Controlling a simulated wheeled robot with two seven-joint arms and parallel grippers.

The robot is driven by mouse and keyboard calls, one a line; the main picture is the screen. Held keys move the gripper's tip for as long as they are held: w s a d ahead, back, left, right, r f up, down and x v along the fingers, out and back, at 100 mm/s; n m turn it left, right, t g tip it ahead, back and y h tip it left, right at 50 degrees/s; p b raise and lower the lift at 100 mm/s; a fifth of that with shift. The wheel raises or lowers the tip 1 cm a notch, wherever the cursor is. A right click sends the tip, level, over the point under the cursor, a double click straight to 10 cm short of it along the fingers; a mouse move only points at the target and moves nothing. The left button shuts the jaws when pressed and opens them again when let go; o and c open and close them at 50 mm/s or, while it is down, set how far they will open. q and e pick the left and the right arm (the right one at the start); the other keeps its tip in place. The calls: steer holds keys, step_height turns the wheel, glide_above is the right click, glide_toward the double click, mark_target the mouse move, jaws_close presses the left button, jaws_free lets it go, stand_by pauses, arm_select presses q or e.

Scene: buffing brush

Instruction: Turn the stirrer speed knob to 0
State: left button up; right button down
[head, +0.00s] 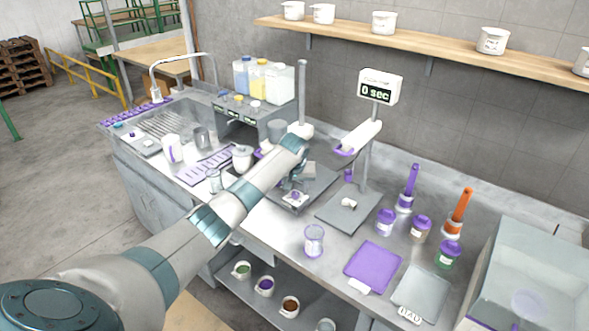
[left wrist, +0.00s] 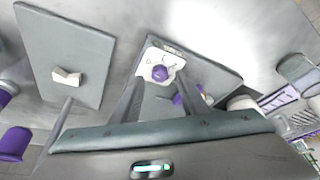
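The stirrer speed knob (head: 295,195) is a small purple knob on a white panel at the front of the grey stirrer base (head: 318,185). In the left wrist view the purple knob (left wrist: 160,73) sits on its white panel (left wrist: 149,62), with dark marks around it too small to read. My left gripper (head: 297,182) points down just above the knob. In the left wrist view its two fingers are apart, with the knob showing between and beyond the tips; I cannot tell whether they touch it. My right gripper is in neither view.
A grey plate (head: 345,213) with a small white piece (head: 349,203) lies right of the stirrer. A clear purple-banded beaker (head: 314,241) stands near the front edge. A timer display (head: 379,87) reads "0 sec" on a post behind. Purple-lidded jars (head: 386,222) stand further right.

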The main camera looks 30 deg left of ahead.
arm_select(q)
steer(key=b+v, duration=0.4)
steer(key=v, duration=1.2)
steer(key=shift+b, duration=0.35)
steer(key=shift+f, duration=0.1)
